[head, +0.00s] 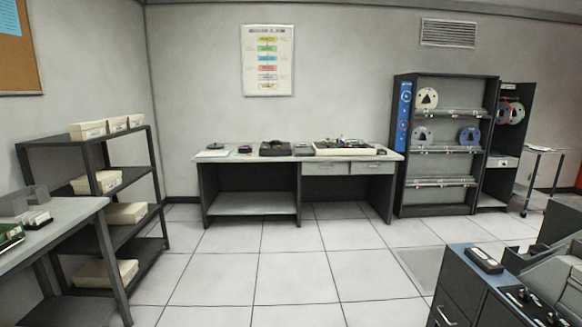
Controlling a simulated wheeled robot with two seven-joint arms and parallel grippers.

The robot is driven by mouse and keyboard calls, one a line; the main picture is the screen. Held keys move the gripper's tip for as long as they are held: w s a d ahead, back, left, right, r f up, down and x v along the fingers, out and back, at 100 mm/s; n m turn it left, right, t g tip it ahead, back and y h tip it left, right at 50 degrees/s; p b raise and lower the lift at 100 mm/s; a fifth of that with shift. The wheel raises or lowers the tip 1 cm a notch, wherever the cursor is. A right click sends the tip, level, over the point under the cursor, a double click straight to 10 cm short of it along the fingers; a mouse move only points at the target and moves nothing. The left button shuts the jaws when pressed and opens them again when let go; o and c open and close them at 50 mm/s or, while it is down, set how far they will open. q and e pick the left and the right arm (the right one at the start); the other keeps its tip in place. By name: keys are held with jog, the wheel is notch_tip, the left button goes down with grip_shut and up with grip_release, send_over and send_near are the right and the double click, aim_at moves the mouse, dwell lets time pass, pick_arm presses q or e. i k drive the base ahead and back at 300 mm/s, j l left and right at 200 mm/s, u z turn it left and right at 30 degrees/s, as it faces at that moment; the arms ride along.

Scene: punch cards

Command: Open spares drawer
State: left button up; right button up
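Two light grey drawers sit side by side under the right part of the long desk (214,159) at the back wall: a left drawer (325,169) and a right drawer (372,168). Both look shut, with small dark handles or label holders on their fronts. A dark cabinet (462,292) with a blue top at the lower right also has drawer fronts, partly cut off by the frame. No label is readable, so I cannot tell which is the spares drawer. Neither of my grippers shows in the head view.
A dark shelf rack (137,172) with cream boxes stands left, beside a table (60,228). A tape rack (398,190) stands right of the desk, with a small cart (545,151) beyond. The tiled floor (290,270) before the desk is clear.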

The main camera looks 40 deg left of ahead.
aim_at(356, 167)
jog(key=u, duration=0.75)
jog(key=i+l+z, duration=0.15)
jog(key=i, duration=0.3)
jog(key=i+u, duration=0.2)
jog(key=i, duration=0.35)
jog(key=i+l+u, duration=0.2)
jog(key=i, duration=0.35)
jog(key=i+l+u, duration=0.2)
jog(key=i, duration=0.4)
jog(key=i+z, duration=0.1)
jog(key=i, duration=0.45)
jog(key=i+j+z, duration=0.1)
jog(key=i, duration=0.4)
jog(key=i+j+z, duration=0.15)
jog(key=i, duration=0.4)
jog(key=i+j+z, duration=0.1)
jog(key=i, duration=0.4)
jog(key=j, duration=0.1)
